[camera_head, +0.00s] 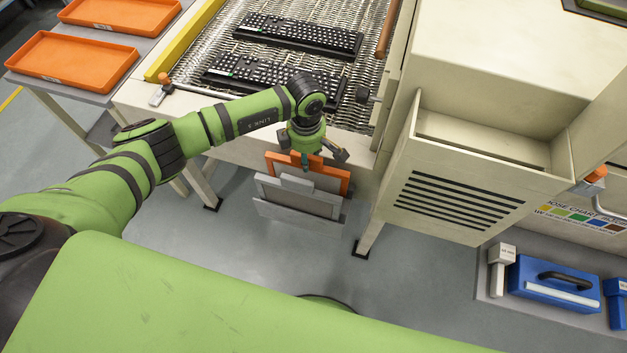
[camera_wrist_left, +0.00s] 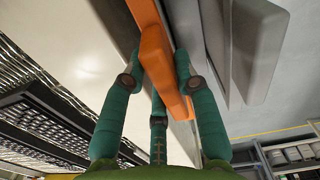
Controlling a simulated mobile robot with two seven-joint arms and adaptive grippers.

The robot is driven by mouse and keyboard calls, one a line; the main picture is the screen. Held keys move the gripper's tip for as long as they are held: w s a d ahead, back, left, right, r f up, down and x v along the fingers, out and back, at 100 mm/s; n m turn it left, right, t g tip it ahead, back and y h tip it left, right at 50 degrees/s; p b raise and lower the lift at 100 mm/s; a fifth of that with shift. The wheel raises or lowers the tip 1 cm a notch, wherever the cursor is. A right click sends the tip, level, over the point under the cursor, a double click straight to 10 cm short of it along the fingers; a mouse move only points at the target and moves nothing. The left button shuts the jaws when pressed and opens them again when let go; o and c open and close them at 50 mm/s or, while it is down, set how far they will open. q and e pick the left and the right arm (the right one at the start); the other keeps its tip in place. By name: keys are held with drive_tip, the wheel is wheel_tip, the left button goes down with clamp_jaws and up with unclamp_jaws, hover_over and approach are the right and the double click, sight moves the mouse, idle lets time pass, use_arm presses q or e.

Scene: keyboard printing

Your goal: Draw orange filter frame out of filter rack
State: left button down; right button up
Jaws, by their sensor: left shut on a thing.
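The orange filter frame (camera_head: 334,172) stands in the filter rack (camera_head: 264,208) on the front of the machine, behind a grey filter frame (camera_head: 299,196). My left gripper (camera_head: 305,158) is above it, with its fingers at the frame's top handle. In the left wrist view, the orange filter frame (camera_wrist_left: 157,50) runs between the green fingers of my left gripper (camera_wrist_left: 165,95), which is shut on it. Grey frames (camera_wrist_left: 257,50) show beside it there. The frame's lower part is hidden behind the grey frame. My right gripper is not in view.
A mesh conveyor with two black keyboards (camera_head: 300,37) lies behind the rack. A cream cabinet with a slotted panel (camera_head: 455,198) stands close to the right. Two orange trays (camera_head: 72,60) are on a side table at left. The floor in front (camera_head: 215,260) is clear.

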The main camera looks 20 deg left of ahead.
use_arm(q)
drive_tip(key=c, duration=1.9)
unclamp_jaws()
drive_tip(key=shift+s, duration=0.1)
clamp_jaws()
drive_tip(key=shift+r+p, duration=3)
drive_tip(key=shift+r, duration=1.4)
drive_tip(key=shift+r+p, duration=0.8)
drive_tip(key=shift+r, duration=0.6)
